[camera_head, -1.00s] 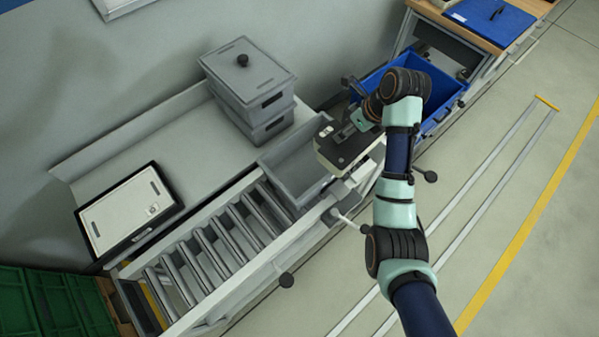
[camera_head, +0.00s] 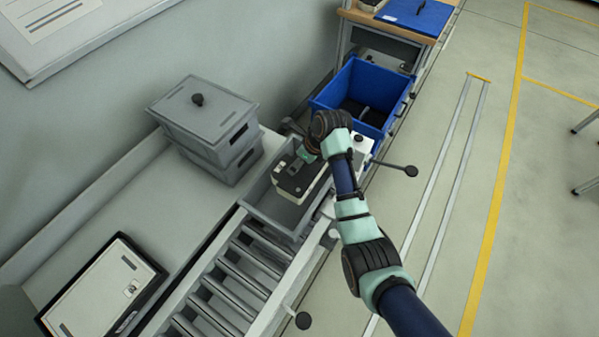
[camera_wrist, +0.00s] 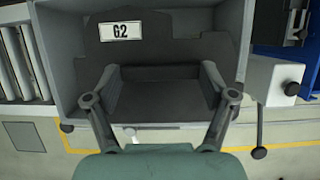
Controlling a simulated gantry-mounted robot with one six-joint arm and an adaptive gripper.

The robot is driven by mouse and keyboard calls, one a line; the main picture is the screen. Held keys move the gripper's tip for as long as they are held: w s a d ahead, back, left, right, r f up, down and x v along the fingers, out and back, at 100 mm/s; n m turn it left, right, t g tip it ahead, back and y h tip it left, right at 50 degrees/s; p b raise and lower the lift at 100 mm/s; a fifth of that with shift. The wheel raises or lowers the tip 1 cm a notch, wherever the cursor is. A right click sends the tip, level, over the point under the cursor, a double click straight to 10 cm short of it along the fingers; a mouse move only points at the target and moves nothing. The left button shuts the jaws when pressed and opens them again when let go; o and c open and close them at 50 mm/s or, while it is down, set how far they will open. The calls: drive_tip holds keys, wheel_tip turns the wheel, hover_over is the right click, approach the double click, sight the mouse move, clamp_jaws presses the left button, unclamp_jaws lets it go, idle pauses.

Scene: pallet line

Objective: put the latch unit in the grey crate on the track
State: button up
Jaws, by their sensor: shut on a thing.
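The latch unit (camera_head: 293,187) is a pale block with a dark top. My gripper (camera_head: 304,160) is shut on it. In the wrist view both fingers (camera_wrist: 160,82) lie on either side of its dark face (camera_wrist: 158,100). The grey crate (camera_head: 270,222) stands on the roller track, open at the top. The unit is over or partly inside the crate's opening; I cannot tell if it touches the floor.
The roller track (camera_head: 235,285) runs toward the bottom left. Lidded grey crates (camera_head: 205,125) are stacked behind it. A blue crate (camera_head: 340,85) stands beyond the arm. A white box with a black knob (camera_head: 361,146) sits beside the track. A pale panel (camera_head: 100,290) lies lower left.

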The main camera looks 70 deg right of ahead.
sight(300, 171)
drive_tip(key=shift+f+b, duration=0.5)
drive_tip(key=shift+f, duration=2.3)
drive_tip(key=shift+f, duration=0.1)
drive_tip(key=shift+f, duration=0.5)
drive_tip(key=o, duration=1.7)
drive_tip(key=p+v, duration=0.1)
drive_tip(key=v, duration=0.5)
drive_tip(key=p+v, duration=0.2)
drive_tip(key=v, duration=0.5)
drive_tip(key=shift+w+d+r, duration=0.1)
drive_tip(key=shift+w+r, duration=0.05)
drive_tip(key=shift+w, duration=0.1)
